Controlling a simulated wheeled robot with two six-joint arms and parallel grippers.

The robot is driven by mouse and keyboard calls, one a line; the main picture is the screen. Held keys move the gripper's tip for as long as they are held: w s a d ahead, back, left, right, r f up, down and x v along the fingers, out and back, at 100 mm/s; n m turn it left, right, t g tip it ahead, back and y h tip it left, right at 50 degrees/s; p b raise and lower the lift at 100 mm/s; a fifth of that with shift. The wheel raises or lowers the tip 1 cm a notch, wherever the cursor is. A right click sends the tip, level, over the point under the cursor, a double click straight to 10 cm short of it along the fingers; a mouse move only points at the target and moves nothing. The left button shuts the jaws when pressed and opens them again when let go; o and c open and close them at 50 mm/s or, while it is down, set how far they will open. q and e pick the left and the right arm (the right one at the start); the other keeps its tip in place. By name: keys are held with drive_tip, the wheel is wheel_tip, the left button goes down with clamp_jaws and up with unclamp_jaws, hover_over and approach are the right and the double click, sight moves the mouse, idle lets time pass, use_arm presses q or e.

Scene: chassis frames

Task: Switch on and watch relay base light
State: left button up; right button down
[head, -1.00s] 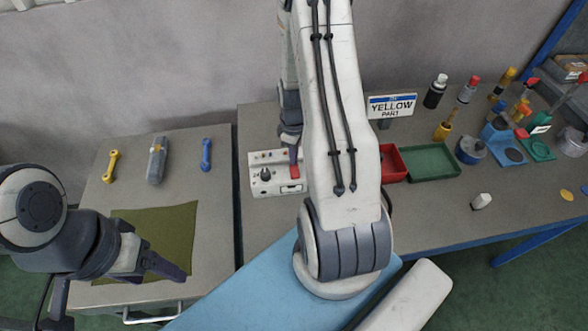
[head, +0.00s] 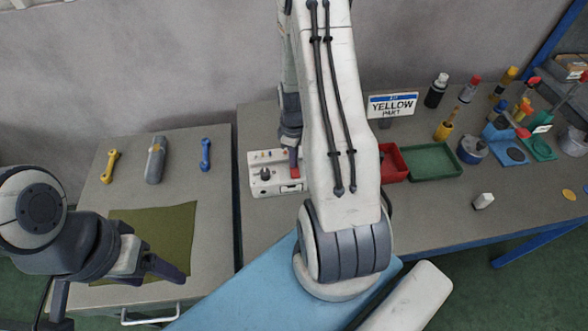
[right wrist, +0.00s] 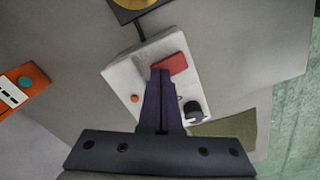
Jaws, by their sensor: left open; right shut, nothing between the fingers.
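The relay base is a white box (head: 268,185) on the bench in the head view, with a black knob, small coloured spots on top and a red part. In the right wrist view the box (right wrist: 130,78) shows a red plate (right wrist: 173,63), a black knob (right wrist: 193,111) and an orange round spot (right wrist: 135,98). My right gripper (right wrist: 161,73) is shut and empty, its tips over the box beside the red plate; contact cannot be told. My right arm hides part of the box in the head view. My left gripper (head: 168,272) is open and empty over the left table.
A yellow tool (head: 110,166), a grey tool (head: 155,160) and a blue tool (head: 206,155) lie behind an olive mat (head: 175,225). Red (head: 393,163) and green trays (head: 430,161) and a "YELLOW PART" sign (head: 391,105) stand right. A white block (head: 483,201) lies on open bench.

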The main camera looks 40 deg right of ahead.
drive_tip(key=shift+f, duration=0.25)
wheel_tip(320, 180, up, 7)
drive_tip(key=p, duration=0.5)
drive_tip(key=shift+r+p, duration=0.1)
drive_tip(key=shift+p, duration=0.25)
idle(0.5)
drive_tip(key=a+r+b, duration=0.3)
drive_tip(key=a, duration=0.6)
drive_tip(key=a+r+b, duration=0.2)
drive_tip(key=a+r, duration=0.2)
drive_tip(key=a, duration=0.6)
drive_tip(key=s+a+r+b, duration=0.2)
drive_tip(key=s+a, duration=0.4)
drive_tip(key=s, duration=0.2)
drive_tip(key=s+a+r+n+y+b, duration=0.1)
drive_tip(key=s+a+r+b, duration=0.1)
drive_tip(key=s+a, duration=0.4)
drive_tip(key=shift+s+b, duration=0.3)
drive_tip(key=shift+s, duration=0.85)
